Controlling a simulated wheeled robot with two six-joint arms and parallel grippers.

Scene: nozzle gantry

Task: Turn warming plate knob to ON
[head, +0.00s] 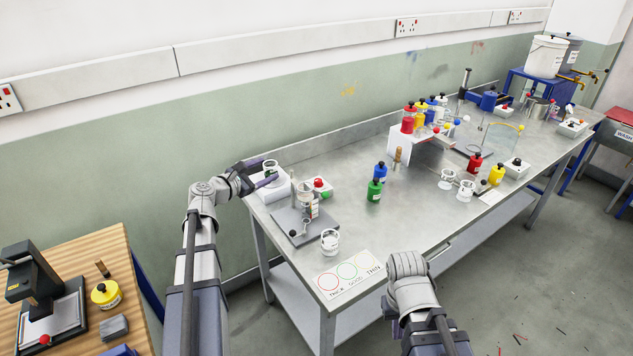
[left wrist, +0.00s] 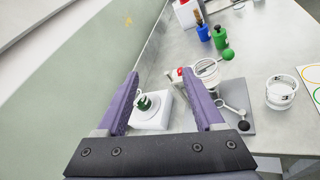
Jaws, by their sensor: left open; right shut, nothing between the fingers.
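A grey stand (head: 290,222) with glassware is in front. Green (head: 374,191) and blue (head: 380,172) bottles stand farther right. The table's middle is mostly clear.

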